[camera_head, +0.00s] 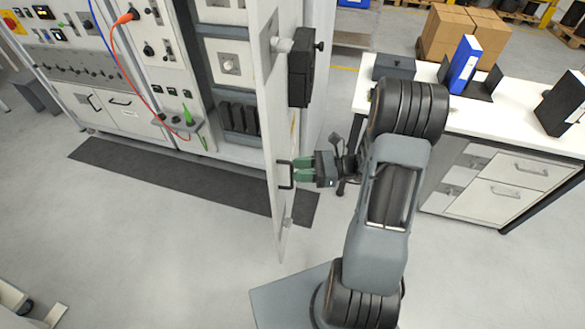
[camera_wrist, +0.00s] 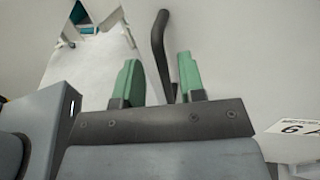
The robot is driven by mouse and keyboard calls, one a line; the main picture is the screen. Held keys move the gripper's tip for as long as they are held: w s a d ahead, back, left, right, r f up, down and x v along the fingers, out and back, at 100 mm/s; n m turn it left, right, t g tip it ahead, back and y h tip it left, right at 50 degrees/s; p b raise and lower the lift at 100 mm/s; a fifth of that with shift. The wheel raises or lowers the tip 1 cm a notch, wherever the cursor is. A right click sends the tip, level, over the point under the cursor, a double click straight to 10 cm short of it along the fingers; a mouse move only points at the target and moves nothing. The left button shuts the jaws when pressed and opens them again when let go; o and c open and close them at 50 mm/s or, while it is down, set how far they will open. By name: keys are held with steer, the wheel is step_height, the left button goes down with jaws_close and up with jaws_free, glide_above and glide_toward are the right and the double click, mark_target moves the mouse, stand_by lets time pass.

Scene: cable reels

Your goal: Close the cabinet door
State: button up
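The white cabinet door (camera_head: 284,208) stands open in the head view, swung out from the cabinet (camera_head: 226,62) and seen nearly edge-on. A dark bar handle (camera_head: 287,174) is on its lower part. My gripper (camera_head: 298,169) is at the handle, with its green fingers pointing left toward the door. In the wrist view my gripper (camera_wrist: 159,82) has its two fingers apart. The dark handle (camera_wrist: 159,45) shows between them, nearer the right finger, with a gap on the left. The frames do not show clear contact. The door's face (camera_wrist: 235,60) fills the right of that view.
A white workbench (camera_head: 510,133) with binders and boxes stands to the right, close to my arm. A dark mat (camera_head: 150,176) lies along the cabinet front. Cables (camera_head: 148,90) hang on the left panels. The floor in front of the mat is clear.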

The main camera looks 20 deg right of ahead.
steer(key=shift+x, duration=1.3)
steer(key=shift+c, duration=0.3)
jaws_close()
steer(key=shift+d, duration=0.1)
